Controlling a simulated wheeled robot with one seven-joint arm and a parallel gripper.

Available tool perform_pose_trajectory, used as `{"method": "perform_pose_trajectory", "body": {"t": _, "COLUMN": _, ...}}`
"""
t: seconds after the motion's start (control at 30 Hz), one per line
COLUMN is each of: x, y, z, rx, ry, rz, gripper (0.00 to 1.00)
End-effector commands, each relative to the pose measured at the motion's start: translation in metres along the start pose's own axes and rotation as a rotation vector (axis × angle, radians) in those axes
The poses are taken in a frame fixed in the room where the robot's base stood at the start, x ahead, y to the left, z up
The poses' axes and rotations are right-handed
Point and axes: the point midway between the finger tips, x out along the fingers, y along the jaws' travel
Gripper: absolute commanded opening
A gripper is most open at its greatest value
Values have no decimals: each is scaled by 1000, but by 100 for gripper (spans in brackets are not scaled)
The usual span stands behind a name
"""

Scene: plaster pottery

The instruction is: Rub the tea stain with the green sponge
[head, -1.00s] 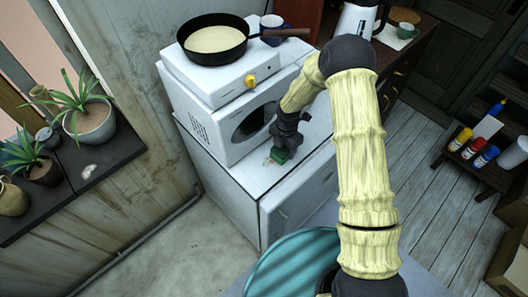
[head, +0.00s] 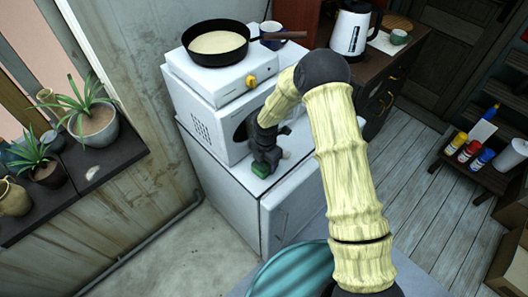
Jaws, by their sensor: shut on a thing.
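My gripper (head: 263,160) points down over the white cabinet top in front of the microwave. It is shut on the green sponge (head: 261,170), which is at the cabinet top near its front-left edge. The sponge seems to touch the surface, but I cannot be sure from this angle. The tea stain is mostly or wholly hidden behind my gripper and the sponge. A faint tan mark (head: 286,154) shows just right of the gripper; I cannot tell if it is part of the stain.
The white microwave (head: 226,122) stands close behind my gripper, with a hotplate (head: 222,78) and a frying pan (head: 217,43) on top. A blue mug (head: 272,33) is beside the pan handle. A kettle (head: 350,30) stands on the brown cabinet at right. Potted plants (head: 96,124) line the left sill.

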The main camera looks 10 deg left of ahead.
Motion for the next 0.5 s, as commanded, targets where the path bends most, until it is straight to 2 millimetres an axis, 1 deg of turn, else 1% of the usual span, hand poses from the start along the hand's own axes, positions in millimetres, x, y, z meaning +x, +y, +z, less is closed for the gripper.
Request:
{"method": "perform_pose_trajectory", "body": {"t": 0.03, "x": -6, "y": 0, "z": 0, "rx": -1, "ry": 1, "rz": 0, "gripper": 30}}
{"method": "perform_pose_trajectory", "body": {"t": 0.07, "x": -7, "y": 0, "z": -1, "rx": -1, "ry": 1, "rz": -1, "gripper": 30}}
{"method": "perform_pose_trajectory", "body": {"t": 0.1, "x": -21, "y": 0, "z": 0, "rx": 0, "ry": -2, "rz": 2, "gripper": 30}}
{"method": "perform_pose_trajectory", "body": {"t": 0.13, "x": -28, "y": 0, "z": 0, "rx": 0, "ry": -2, "rz": 3, "gripper": 30}}
{"method": "perform_pose_trajectory", "body": {"t": 0.17, "x": -27, "y": 0, "z": 0, "rx": 0, "ry": 0, "rz": 0, "gripper": 30}}
{"method": "perform_pose_trajectory", "body": {"t": 0.5, "x": -58, "y": 1, "z": -2, "rx": -5, "ry": 0, "rz": 0, "gripper": 30}}
